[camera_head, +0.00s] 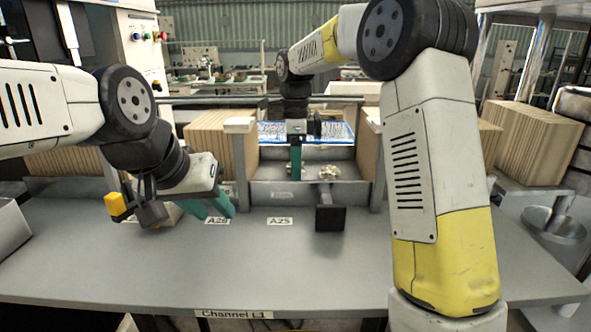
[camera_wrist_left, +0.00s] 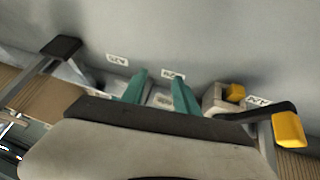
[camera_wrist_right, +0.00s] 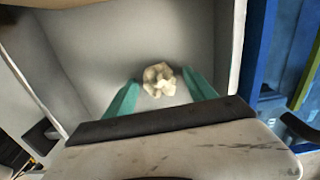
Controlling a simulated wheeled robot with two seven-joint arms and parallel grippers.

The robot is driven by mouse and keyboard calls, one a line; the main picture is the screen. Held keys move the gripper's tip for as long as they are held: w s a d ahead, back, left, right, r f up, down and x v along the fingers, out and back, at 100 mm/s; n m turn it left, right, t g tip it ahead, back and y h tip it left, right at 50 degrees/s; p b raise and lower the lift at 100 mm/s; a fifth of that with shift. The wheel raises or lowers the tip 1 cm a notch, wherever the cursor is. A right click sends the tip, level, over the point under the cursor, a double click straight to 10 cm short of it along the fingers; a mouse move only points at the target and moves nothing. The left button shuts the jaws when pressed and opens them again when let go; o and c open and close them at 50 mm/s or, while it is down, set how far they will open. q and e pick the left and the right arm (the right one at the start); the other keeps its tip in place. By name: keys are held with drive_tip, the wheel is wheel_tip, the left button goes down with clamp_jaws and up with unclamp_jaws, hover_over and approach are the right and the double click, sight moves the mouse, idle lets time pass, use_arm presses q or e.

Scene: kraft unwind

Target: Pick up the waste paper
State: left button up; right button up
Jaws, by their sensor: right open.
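The waste paper is a crumpled cream ball (camera_head: 328,173) in a grey metal bin (camera_head: 268,194) at the back middle of the table. In the right wrist view the waste paper (camera_wrist_right: 159,79) lies on the bin floor, ahead of and between the fingertips. My right gripper (camera_head: 296,176) reaches into the bin, just left of the paper in the head view. It is open and empty, with teal fingers (camera_wrist_right: 163,88) apart.
A black square plate on a post (camera_head: 330,218) stands in front of the bin. A yellow-knobbed part (camera_head: 116,205) is by my left gripper. The grey tabletop (camera_head: 250,265) is clear in front.

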clamp_jaws()
drive_tip(key=shift+r, duration=0.15)
